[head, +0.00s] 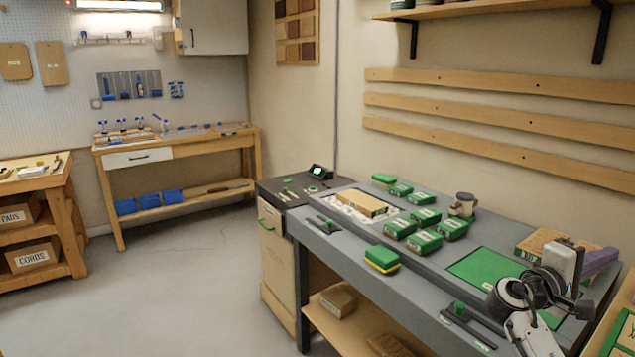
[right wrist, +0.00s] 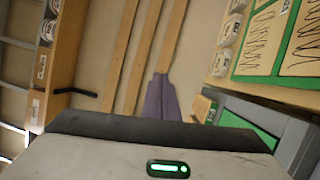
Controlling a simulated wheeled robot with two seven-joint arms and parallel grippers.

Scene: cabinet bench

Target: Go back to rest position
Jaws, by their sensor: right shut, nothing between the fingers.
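My right gripper (head: 606,257) shows at the right of the head view, over the right end of the grey bench (head: 400,290). Its purple fingers are together with nothing between them. They also show shut in the right wrist view (right wrist: 160,80), against the beige wall with wooden rails. My right wrist and forearm hide part of the green mat (head: 485,268) and the bench's right end. My left gripper is not in either view.
Several green boxes (head: 425,242) and a grey mug-like item (head: 463,205) stand on the bench. A cardboard box (head: 538,243) is close behind my right wrist. Wooden rails (head: 500,116) cross the wall. Open floor (head: 170,300) lies left.

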